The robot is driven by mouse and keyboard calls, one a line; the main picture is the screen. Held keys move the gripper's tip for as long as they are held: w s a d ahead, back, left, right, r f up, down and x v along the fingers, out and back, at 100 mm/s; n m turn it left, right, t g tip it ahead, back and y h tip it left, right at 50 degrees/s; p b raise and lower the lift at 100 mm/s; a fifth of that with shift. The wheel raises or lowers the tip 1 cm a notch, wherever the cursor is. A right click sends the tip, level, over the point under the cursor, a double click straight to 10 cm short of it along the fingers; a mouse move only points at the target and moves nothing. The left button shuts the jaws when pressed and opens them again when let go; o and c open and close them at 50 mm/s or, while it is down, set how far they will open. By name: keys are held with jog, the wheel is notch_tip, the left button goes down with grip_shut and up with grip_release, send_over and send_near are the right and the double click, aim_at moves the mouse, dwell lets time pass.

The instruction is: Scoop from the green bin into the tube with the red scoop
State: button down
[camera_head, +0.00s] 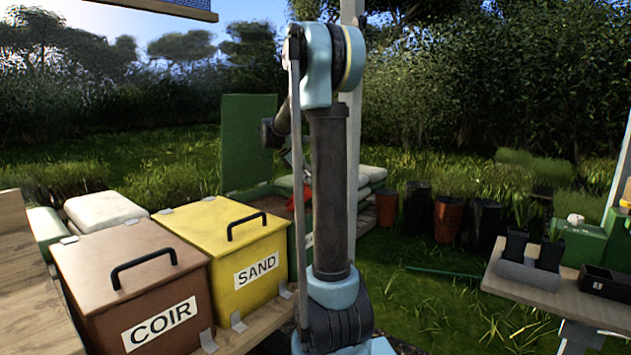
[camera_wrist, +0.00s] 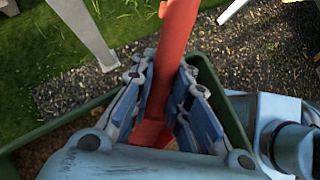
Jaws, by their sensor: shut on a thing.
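The green bin has its lid (camera_head: 248,142) standing open behind the yellow bin; my arm hides most of its body. The wrist view shows its green rim (camera_wrist: 62,122) around brown contents (camera_wrist: 38,148). My gripper (camera_wrist: 165,68) is shut on the red scoop (camera_wrist: 178,32), which runs up between the fingers in the wrist view. Only a bit of red (camera_head: 284,184) shows beside my arm in the head view. The scoop's load cannot be seen. Dark tubes (camera_head: 515,243) stand in a grey holder (camera_head: 520,273) on the right bench, well apart from my gripper.
The brown COIR bin (camera_head: 100,262) and yellow SAND bin (camera_head: 225,225) are closed, at left. A black tray (camera_head: 606,283) sits on the right bench (camera_head: 560,303). Several pots (camera_head: 447,220) stand on the ground behind. A pale post (camera_head: 352,110) rises behind my arm.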

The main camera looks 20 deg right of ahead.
aim_at(296, 193)
jog(key=shift+w+a+f, duration=0.1)
jog(key=shift+a+f, duration=1.2)
jog(key=shift+a, duration=0.05)
jog(key=shift+a+f+y, duration=0.6)
jog(key=shift+a+y, duration=0.05)
jog(key=shift+a, duration=0.25)
jog(key=shift+a+f+y, duration=0.55)
jog(key=shift+a+y, duration=0.1)
jog(key=shift+a, duration=0.2)
jog(key=shift+a+y, duration=0.2)
jog(key=shift+y, duration=1)
jog(key=shift+r+y, duration=0.2)
jog(key=shift+y, duration=0.6)
jog(key=shift+d+r, duration=0.3)
jog(key=shift+r, duration=0.55)
jog(key=shift+d+r, duration=0.35)
jog(key=shift+r, duration=0.55)
jog(key=shift+d+r, duration=0.3)
jog(key=shift+r, duration=0.55)
jog(key=shift+y, duration=0.6)
jog(key=shift+d+r, duration=0.4)
jog(key=shift+r, duration=0.25)
jog(key=shift+d+r, duration=0.35)
jog(key=shift+r, duration=0.3)
jog(key=shift+d+r, duration=0.4)
jog(key=shift+r, duration=0.25)
